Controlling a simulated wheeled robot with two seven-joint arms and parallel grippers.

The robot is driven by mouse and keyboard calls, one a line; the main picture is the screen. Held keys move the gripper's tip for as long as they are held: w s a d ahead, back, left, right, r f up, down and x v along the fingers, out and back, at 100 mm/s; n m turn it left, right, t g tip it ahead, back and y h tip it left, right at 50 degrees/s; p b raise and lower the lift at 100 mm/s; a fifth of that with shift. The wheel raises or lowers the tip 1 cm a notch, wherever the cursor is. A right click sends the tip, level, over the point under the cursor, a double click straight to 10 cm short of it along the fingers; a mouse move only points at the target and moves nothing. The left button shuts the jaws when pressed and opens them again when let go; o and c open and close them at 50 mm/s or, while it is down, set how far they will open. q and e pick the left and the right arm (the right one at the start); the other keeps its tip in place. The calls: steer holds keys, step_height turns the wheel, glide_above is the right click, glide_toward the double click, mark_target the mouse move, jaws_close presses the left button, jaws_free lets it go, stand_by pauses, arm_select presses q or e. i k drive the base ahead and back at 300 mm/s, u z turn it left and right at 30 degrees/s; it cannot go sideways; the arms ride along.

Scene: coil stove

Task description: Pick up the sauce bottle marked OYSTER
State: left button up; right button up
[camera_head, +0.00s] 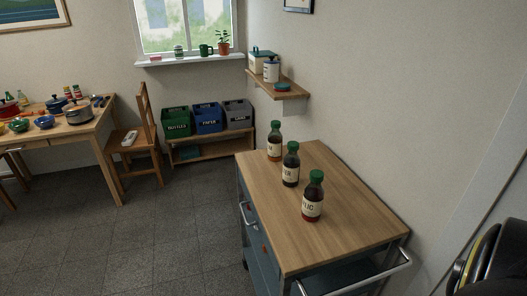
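Three dark sauce bottles with green caps and pale labels stand upright in a slanting row on the wooden top of a cart (345,225). The front bottle (313,197) has a reddish base and a label whose visible letters end in "LIC". The middle bottle (290,165) and the back bottle (274,142) have labels turned partly away, and their words are too small to read. I cannot tell which one is marked OYSTER. The bottles stand close together, and each nearer one is lower and further right in the picture. Neither gripper shows in this view.
The cart top is clear in front of and right of the bottles. A metal rail (372,275) runs along its near end. A wall shelf (281,88) holds containers behind. Bins (208,120), a chair (135,140) and a laden table (75,131) stand further left.

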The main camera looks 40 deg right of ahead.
mark_target(292, 160)
steer(key=i, duration=3.25)
steer(key=z, duration=3.3)
steer(key=i, duration=0.5)
steer(key=u, duration=0.05)
